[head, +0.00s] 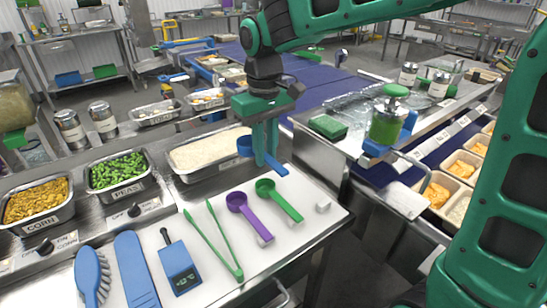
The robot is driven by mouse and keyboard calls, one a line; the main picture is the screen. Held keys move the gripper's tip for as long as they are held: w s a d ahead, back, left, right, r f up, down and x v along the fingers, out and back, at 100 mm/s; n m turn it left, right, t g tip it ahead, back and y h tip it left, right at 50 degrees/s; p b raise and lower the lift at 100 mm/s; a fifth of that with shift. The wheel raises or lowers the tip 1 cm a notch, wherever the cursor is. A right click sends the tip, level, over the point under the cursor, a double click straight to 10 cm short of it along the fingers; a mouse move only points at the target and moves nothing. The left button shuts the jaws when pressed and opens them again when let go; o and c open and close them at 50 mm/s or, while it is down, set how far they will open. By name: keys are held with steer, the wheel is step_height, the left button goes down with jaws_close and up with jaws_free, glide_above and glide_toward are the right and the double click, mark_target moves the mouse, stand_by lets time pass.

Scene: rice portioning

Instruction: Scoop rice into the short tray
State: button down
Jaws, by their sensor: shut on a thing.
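My gripper (265,152) is shut on a blue scoop, whose round bowl (244,146) shows left of the fingers and whose handle (277,170) shows below right. It is above the right end of a metal pan of white rice (205,151); whether the scoop touches the rice or holds any cannot be told. Several portion trays with orange food stand on the belt at the right, among them one tray (461,170). A tray lower down (457,211) shows white rice and is partly hidden by my arm. Which tray is short cannot be told.
A purple scoop (243,210), a green scoop (277,197), green tongs (215,240), a blue thermometer (179,265) and a blue brush (90,275) lie on the white board. Pans of peas (118,172) and corn (38,201) stand left. A green-lidded dispenser (388,117) stands right.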

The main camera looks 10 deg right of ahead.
mark_target(266, 156)
steer(key=shift+r, duration=2.6)
